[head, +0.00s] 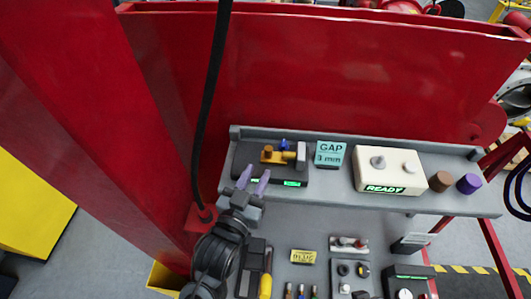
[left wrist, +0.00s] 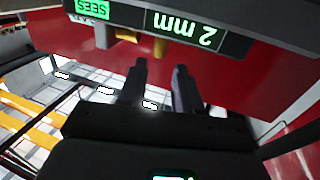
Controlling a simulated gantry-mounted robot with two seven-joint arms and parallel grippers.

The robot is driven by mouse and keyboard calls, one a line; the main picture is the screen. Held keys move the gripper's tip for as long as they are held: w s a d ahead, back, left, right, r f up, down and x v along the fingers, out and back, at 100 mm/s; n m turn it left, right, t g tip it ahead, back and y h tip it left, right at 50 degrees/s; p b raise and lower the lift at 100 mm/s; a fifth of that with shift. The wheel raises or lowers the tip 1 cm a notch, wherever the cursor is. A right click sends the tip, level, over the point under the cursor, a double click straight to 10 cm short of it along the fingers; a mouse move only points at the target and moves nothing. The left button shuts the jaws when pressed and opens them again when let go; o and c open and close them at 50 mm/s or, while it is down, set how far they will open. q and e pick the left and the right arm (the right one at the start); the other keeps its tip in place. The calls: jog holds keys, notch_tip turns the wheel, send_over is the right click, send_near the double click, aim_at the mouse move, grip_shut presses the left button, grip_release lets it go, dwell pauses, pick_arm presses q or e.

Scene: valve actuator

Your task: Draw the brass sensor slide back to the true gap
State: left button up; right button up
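The brass sensor slide (head: 270,156) sits on a dark fixture (head: 243,160) on the grey shelf, with a blue knob (head: 283,145) beside it. In the left wrist view, brass parts (left wrist: 160,47) show behind the fixture's display (left wrist: 185,28), which reads upside down "2 mm" and "SEES". A teal card (head: 330,153) reads "GAP 3 mm". My left gripper (head: 253,179) is in front of the fixture's left part, its purple fingertips apart with nothing between them. Its fingers also show apart in the left wrist view (left wrist: 160,70). My right gripper is not in view.
A cream box (head: 400,165) with a "READY" display stands right of the card. Brown (head: 440,181) and purple (head: 468,183) cylinders stand at the shelf's right end. A black cable (head: 209,100) hangs left of the fixture. A red wall (head: 310,75) rises behind.

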aim_at(267, 154)
pick_arm(q)
jog(key=p+x, duration=0.1)
jog(key=x, duration=0.4)
jog(key=shift+w+r, duration=0.1)
jog(key=shift+w, duration=0.1)
jog(key=shift+x, duration=0.85)
jog(key=shift+c, duration=0.3)
grip_shut()
